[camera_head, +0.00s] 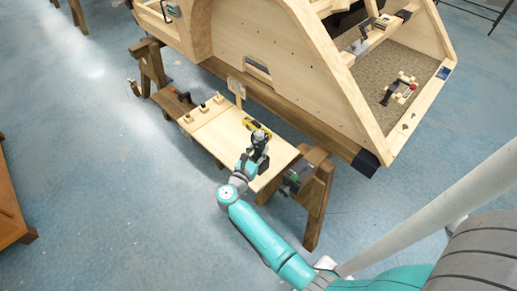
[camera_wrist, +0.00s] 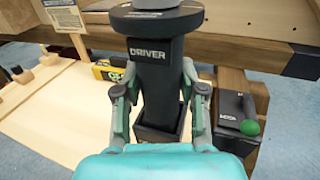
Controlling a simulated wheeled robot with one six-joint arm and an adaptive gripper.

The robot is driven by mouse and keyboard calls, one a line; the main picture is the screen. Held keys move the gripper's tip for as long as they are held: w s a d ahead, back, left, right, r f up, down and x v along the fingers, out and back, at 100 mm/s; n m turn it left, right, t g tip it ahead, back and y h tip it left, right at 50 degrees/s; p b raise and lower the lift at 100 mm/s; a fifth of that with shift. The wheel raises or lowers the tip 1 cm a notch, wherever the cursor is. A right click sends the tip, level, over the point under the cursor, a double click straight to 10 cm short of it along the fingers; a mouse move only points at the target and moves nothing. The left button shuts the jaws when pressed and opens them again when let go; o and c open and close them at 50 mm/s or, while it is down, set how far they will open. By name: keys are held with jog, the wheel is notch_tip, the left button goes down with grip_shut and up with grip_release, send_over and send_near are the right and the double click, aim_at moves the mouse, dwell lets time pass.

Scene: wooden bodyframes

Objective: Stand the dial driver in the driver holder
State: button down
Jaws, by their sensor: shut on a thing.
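The dial driver is a dark upright tool with a wide round disc (camera_wrist: 156,18) on top, seen in the wrist view. My gripper (camera_wrist: 160,80) is shut on its dark body, with one finger on each side. A dark face lettered "DRIVER" shows between the fingers. The driver holder (camera_wrist: 158,134) is a dark open-topped box below, at the tool's lower end. I cannot tell whether the tool's end is inside it or only above it. In the head view my gripper (camera_head: 259,147) and the dark tool are over the right part of the wooden board, partly hiding the holder.
A yellow-and-black tool (camera_head: 251,125) lies behind my gripper. A dark device with a green knob (camera_head: 293,178) stands at the board's right end. Small wooden blocks (camera_head: 204,107) sit to the left. The wooden bodyframe (camera_head: 270,45) rises close behind. The board's middle (camera_head: 222,133) is clear.

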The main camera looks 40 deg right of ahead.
dwell(0.3)
jog(key=c, duration=0.6)
grip_release()
jog(key=shift+f, duration=0.15)
jog(key=v, duration=2.3)
jog(key=shift+s+a, duration=0.15)
